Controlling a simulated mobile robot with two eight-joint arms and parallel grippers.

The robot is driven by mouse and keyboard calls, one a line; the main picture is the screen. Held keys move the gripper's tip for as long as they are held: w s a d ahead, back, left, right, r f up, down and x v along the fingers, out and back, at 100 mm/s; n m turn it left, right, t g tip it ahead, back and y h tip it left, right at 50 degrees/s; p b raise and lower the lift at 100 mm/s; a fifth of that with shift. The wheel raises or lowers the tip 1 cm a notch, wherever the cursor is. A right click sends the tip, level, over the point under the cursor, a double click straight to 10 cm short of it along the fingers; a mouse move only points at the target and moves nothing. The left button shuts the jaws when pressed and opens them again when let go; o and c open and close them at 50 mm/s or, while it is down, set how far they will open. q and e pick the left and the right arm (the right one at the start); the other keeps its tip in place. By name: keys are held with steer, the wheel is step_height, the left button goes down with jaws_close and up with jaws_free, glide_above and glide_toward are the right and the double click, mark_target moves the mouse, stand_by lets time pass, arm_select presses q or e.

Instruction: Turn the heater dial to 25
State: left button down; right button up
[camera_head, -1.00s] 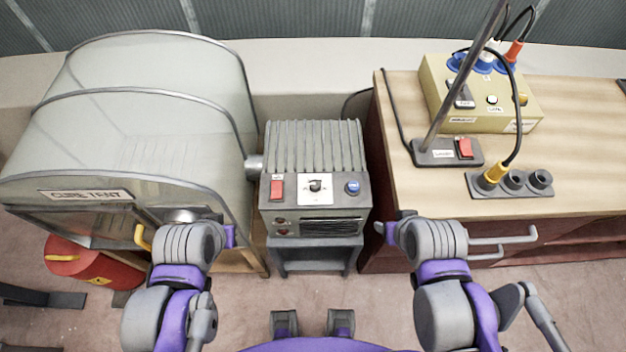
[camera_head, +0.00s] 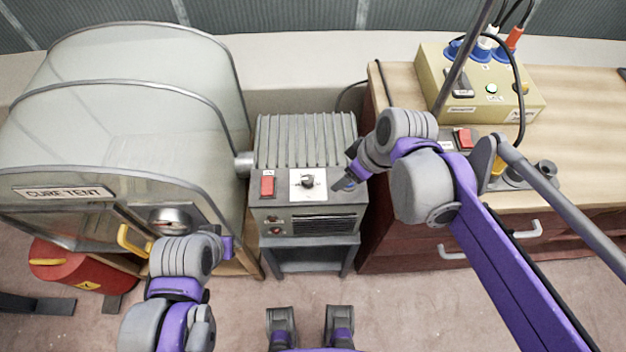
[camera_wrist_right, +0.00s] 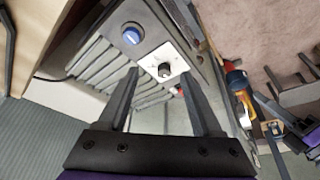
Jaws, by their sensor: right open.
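The heater (camera_head: 305,145) is a grey ribbed box on a stand. On its sloped panel is a dark dial (camera_head: 308,181) on a white plate. The dial (camera_wrist_right: 164,70) also shows in the right wrist view; its scale is too small to read. My right gripper (camera_head: 348,180) is just right of the dial, over the panel's right end, and hides the blue button in the head view. In the right wrist view my right gripper (camera_wrist_right: 158,66) is open and empty, with the dial showing between its fingers, apparently apart from them. My left gripper (camera_head: 228,246) hangs by the tent's front; its opening is unclear.
A red switch (camera_head: 267,185) sits left of the dial, and a blue button (camera_wrist_right: 132,34) on its other side. The cure tent (camera_head: 120,130) stands close at left. A wooden bench (camera_head: 585,120) with a power box (camera_head: 460,85) stands at right, partly behind my right arm.

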mark_target(308, 179)
steer(key=w+a+n+g+y+b, duration=0.1)
steer(key=w+a+n, duration=0.3)
steer(key=b+x, duration=0.1)
steer(key=x, duration=1)
steer(key=shift+a+b, duration=0.15)
steer(key=shift+b, duration=0.15)
jaws_close()
